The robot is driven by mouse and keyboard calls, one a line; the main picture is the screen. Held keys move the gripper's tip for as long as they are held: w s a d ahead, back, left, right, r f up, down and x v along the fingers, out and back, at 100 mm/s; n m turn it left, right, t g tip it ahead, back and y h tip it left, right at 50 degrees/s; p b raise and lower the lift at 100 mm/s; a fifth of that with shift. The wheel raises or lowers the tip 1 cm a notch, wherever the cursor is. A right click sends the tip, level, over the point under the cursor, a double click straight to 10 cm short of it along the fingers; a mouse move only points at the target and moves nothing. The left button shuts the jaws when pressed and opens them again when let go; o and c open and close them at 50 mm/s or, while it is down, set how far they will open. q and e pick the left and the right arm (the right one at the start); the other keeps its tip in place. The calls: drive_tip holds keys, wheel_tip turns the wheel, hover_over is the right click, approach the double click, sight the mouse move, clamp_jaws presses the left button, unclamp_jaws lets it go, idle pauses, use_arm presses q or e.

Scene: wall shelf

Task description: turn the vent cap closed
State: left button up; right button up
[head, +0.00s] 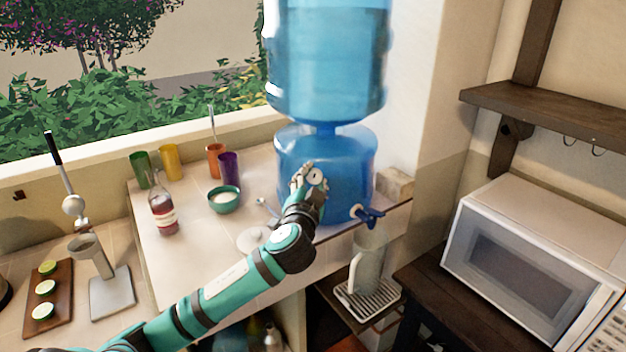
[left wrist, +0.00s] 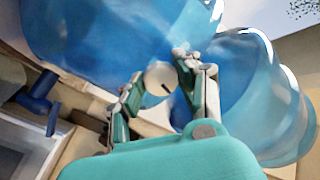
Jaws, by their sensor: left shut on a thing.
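The vent cap (left wrist: 160,77) is a small, pale round disc with a dark line on its face, at the blue water container. In the left wrist view it sits between the fingertips of my left gripper (left wrist: 158,82), which is shut on it. In the head view my left gripper (head: 309,178) is up against the front of the lower blue container (head: 350,155), and its fingers hide part of that wall. I cannot tell from here how far the cap is turned. My right gripper is in neither view.
A large blue bottle (head: 325,60) stands upside down on the container. A blue tap (head: 366,214) sticks out to the right, above a clear pitcher (head: 366,262). Cups, a teal bowl (head: 223,200) and a sauce bottle (head: 162,212) stand left. A microwave (head: 535,265) is at right.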

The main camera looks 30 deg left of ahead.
use_arm(q)
drive_tip(key=m+p, duration=0.1)
drive_tip(key=m, duration=0.2)
drive_tip(key=shift+r+m, duration=0.15)
drive_tip(key=shift+m, duration=0.25)
drive_tip(key=m+p, duration=0.2)
drive_tip(key=m, duration=0.1)
drive_tip(key=shift+a+m, duration=0.1)
drive_tip(key=shift+m, duration=0.3)
drive_tip(key=m+p, duration=0.3)
drive_tip(key=m, duration=0.2)
drive_tip(key=shift+r+h, duration=0.1)
drive_tip(key=shift+h, duration=0.2)
drive_tip(key=shift+m+p, duration=0.65)
drive_tip(key=shift+m, duration=0.65)
drive_tip(key=shift+t, duration=0.3)
drive_tip(key=o, duration=1.2)
drive_tip(key=shift+c, duration=0.2)
